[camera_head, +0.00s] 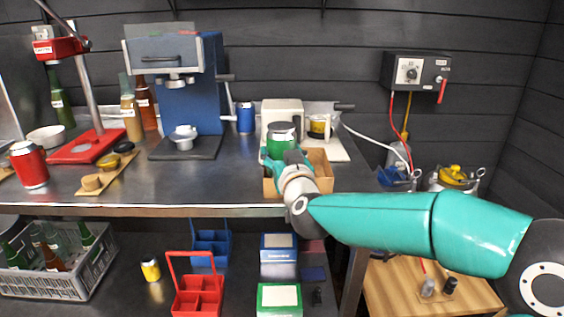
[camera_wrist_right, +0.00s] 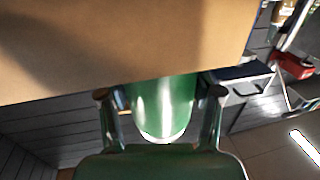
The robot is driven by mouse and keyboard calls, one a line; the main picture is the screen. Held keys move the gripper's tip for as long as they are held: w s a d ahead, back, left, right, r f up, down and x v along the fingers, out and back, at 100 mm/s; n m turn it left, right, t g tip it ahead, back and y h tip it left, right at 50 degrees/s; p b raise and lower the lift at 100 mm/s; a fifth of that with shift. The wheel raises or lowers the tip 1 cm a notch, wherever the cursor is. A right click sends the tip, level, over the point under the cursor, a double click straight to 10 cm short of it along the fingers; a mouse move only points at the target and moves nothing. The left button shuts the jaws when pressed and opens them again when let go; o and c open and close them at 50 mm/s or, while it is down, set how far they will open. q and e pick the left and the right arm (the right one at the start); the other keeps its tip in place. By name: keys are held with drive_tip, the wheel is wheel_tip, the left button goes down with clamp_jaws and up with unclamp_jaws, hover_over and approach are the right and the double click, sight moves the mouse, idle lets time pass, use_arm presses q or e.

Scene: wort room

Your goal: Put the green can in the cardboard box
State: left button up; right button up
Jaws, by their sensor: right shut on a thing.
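The green can (camera_head: 281,138) with a silvery top stands upright in my right gripper (camera_head: 279,157), which is shut on it. In the right wrist view, the green can (camera_wrist_right: 162,108) lies between the two fingers of the right gripper (camera_wrist_right: 159,95). The open cardboard box (camera_head: 322,172) sits at the counter's front edge, and the can is at its left part, with its top above the rim. The can's lower part is hidden by the gripper, so I cannot tell how deep it is. Brown cardboard (camera_wrist_right: 120,45) fills the top of the wrist view. My left gripper is out of view.
A white machine (camera_head: 283,110) and a glass pot (camera_head: 319,127) stand behind the box. A blue can (camera_head: 245,118) and a blue press (camera_head: 190,95) are to the left. A red can (camera_head: 29,165) stands far left. The counter's middle front is clear.

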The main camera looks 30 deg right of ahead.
drive_tip(key=shift+f, duration=0.1)
drive_tip(key=shift+f+b, duration=0.5)
drive_tip(key=shift+f, duration=0.1)
drive_tip(key=o, duration=1.5)
